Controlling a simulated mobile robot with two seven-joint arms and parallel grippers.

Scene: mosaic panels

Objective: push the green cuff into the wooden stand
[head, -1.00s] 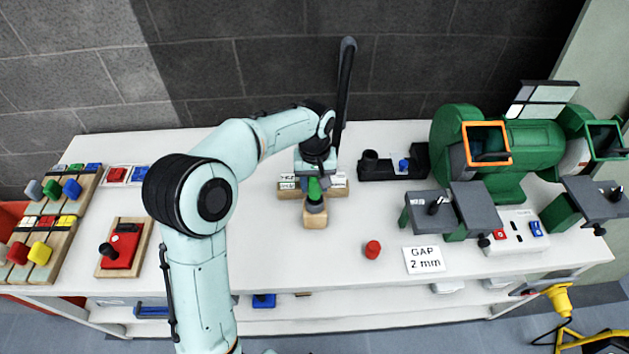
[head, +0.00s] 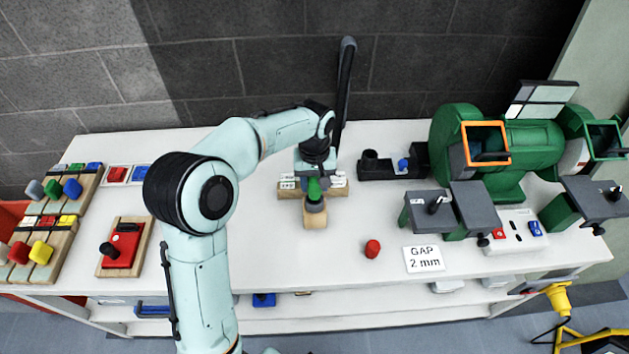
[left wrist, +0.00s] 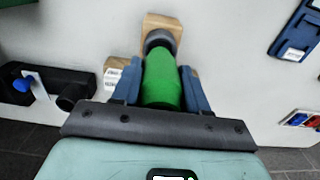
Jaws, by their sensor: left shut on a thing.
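The green cuff (head: 314,187) is upright between the fingers of my left gripper (head: 313,179), over the middle of the bench. The left wrist view shows the green cuff (left wrist: 163,82) large, with a blue-grey finger of the left gripper (left wrist: 160,88) on each side, shut on it. The cuff's far end meets a dark grey round part (left wrist: 158,39) on the wooden stand (left wrist: 165,21). In the head view the wooden stand (head: 315,220) shows below the cuff. How deep the cuff sits in the dark part cannot be told. My right gripper is not in view.
A wooden holder with white labels (head: 289,190) lies behind the stand. A black holder (head: 378,172) is to its right. A red cylinder (head: 373,248) and a "GAP 2 mm" card (head: 424,259) lie in front right. The green grinder (head: 530,145) fills the right side.

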